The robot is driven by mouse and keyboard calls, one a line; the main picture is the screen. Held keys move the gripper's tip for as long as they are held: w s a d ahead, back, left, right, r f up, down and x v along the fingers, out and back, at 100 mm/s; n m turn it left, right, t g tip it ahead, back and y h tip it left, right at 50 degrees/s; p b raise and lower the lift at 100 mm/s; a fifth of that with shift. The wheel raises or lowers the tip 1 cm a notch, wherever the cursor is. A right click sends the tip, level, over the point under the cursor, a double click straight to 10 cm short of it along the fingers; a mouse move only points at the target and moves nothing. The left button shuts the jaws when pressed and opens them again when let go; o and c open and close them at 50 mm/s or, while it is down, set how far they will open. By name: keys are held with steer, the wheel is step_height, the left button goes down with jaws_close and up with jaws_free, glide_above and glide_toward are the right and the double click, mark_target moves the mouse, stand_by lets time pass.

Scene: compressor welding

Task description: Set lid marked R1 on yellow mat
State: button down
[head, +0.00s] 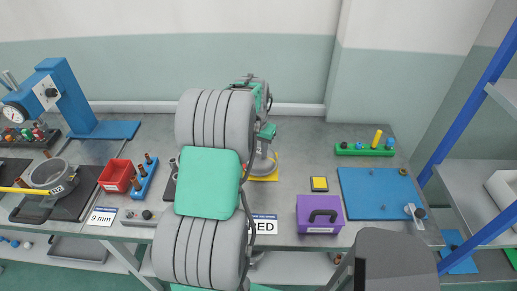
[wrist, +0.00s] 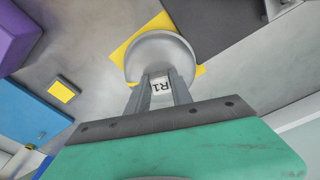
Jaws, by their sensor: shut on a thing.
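The lid marked R1 is a round grey dish-like piece with a white R1 label, seen in the wrist view (wrist: 160,48). My gripper (wrist: 160,84) is shut on its labelled upright part. The yellow mat (wrist: 127,48) shows beyond the lid, sticking out on the left and at the lower right. In the head view the lid (head: 261,166) is over the yellow mat (head: 268,178), partly hidden by my arm. The lid covers most of the mat. I cannot tell whether it touches the mat or hangs just above it.
A purple box (head: 320,214) and a small yellow-topped block (head: 319,184) stand right of the mat. A blue board (head: 376,193) lies farther right. A red bin (head: 116,175) and a blue peg holder (head: 145,178) stand left. Bare bench lies between mat and block.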

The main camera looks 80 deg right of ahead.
mark_target(257, 158)
steer(key=c, duration=1.1)
jaws_free()
steer(key=shift+f, duration=0.15)
steer(key=shift+c, duration=0.2)
step_height(257, 158, up, 12)
steer(key=a+b, duration=0.1)
steer(key=b, duration=0.1)
steer(key=w+a+r+n+t, duration=0.25)
steer(key=w+a+n, duration=0.65)
steer(key=w+a, duration=1.35)
steer(key=a+f+n+t+y, duration=0.1)
steer(key=a+f+n, duration=0.2)
steer(key=a+n, duration=0.8)
steer(key=a, duration=1.9)
steer(key=shift+w+f, duration=0.15)
steer(key=shift+f, duration=0.25)
steer(key=shift+t, duration=0.25)
